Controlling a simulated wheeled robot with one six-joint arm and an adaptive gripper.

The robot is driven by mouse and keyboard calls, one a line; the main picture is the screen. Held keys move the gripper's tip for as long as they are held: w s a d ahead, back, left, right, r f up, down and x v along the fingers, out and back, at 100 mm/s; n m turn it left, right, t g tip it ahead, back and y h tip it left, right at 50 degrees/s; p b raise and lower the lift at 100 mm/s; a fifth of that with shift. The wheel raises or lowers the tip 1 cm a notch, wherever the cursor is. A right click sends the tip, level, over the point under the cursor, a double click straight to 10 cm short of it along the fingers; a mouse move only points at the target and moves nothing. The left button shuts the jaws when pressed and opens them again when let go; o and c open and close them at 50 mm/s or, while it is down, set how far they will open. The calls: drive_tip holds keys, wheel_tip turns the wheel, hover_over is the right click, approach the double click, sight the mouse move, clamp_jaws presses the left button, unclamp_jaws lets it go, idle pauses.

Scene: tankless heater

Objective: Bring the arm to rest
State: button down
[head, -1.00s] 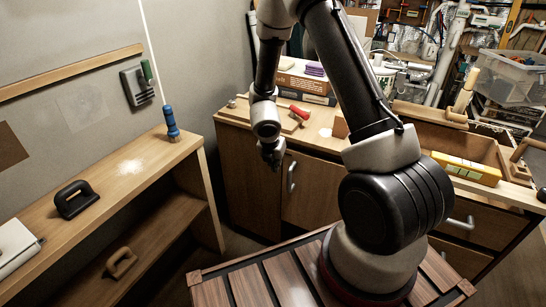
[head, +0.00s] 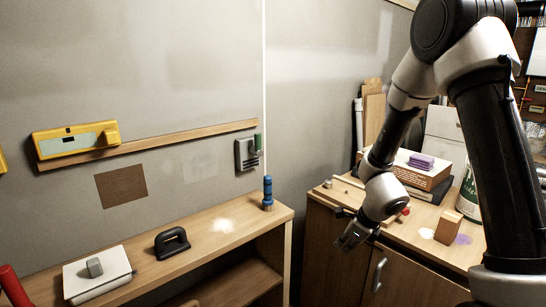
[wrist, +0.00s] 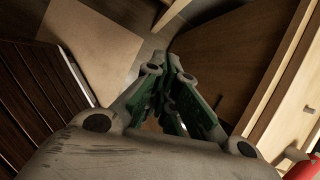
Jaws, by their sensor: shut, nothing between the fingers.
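My gripper (head: 352,236) hangs at the end of my bent arm, in front of the wooden cabinet (head: 335,262) and near its top left corner. In the wrist view my gripper (wrist: 168,95) shows its green-lined fingers drawn together with nothing held. It looks clear of the cabinet, with dark floor and a wooden panel behind it. My forearm crosses the right side of the head view and hides part of the cabinet top.
The cabinet top holds a wooden block (head: 448,227), a box with purple pads (head: 421,161) and a partly hidden red-handled tool. A shelf unit at left bears a black handled tool (head: 172,242), a white case (head: 97,275) and a blue-handled item (head: 267,193).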

drive_tip(key=s+r+n+g+y, duration=0.2)
drive_tip(key=s+r+n, duration=0.5)
drive_tip(key=n, duration=0.4)
drive_tip(key=s+d+r+n+t+h, duration=0.1)
drive_tip(key=s+d+r+n+h, duration=0.1)
drive_tip(key=s+d+r+n, duration=0.5)
drive_tip(key=s+d+r+n+t+h, duration=0.1)
drive_tip(key=s+d+r+n+h, duration=0.1)
drive_tip(key=s+d+r+n, duration=0.5)
drive_tip(key=s+r, duration=0.3)
drive_tip(key=r, duration=0.4)
drive_tip(key=shift+s+h, duration=0.25)
drive_tip(key=shift+h, duration=0.15)
